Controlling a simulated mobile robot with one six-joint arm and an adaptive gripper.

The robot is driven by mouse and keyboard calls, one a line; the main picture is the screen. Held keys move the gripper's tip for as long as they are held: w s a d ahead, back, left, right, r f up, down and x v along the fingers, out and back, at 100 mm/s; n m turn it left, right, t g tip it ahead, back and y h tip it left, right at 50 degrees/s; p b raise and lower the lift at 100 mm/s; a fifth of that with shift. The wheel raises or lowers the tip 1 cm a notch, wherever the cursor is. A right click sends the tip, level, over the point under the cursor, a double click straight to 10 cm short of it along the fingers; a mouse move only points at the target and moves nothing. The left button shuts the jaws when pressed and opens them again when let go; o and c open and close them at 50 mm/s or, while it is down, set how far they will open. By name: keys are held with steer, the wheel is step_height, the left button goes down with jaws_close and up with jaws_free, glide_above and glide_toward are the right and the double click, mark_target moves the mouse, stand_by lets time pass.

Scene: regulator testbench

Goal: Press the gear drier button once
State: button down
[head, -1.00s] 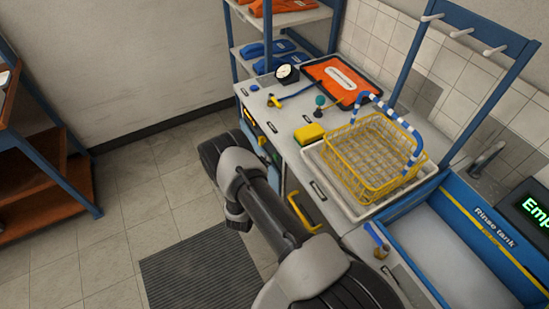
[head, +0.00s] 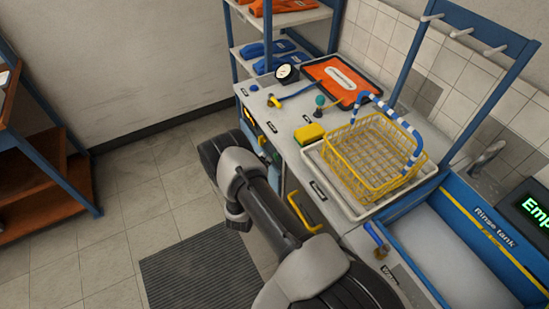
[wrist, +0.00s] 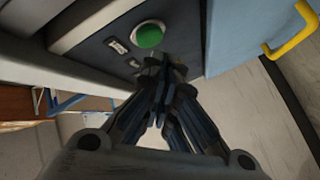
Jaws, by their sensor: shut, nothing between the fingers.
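A round green button (wrist: 149,36) sits on a dark panel (wrist: 95,52) in the wrist view, with small pale labels beside it. My gripper (wrist: 162,68) is shut and empty. Its fingertips appear just below and slightly right of the button in the picture, close to the panel. The button's face is visible above the fingers. I cannot tell whether the tips touch the button. In the head view my arm reaches toward the front of the bench, and the fingers and the green button are hidden there.
A blue door (wrist: 238,32) with a yellow handle (wrist: 294,32) is right of the panel. On the bench stand a yellow wire basket (head: 372,165), a yellow sponge (head: 309,134) and a gauge (head: 287,73). A rinse tank (head: 440,245) is at right.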

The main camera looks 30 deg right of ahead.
steer(key=shift+d, duration=0.1)
steer(key=shift+d, duration=0.35)
steer(key=shift+d, duration=0.5)
stand_by(0.6)
stand_by(0.4)
steer(key=shift+a+b, duration=0.3)
steer(key=shift+a, duration=0.65)
steer(key=a, duration=0.5)
steer(key=shift+b, duration=0.4)
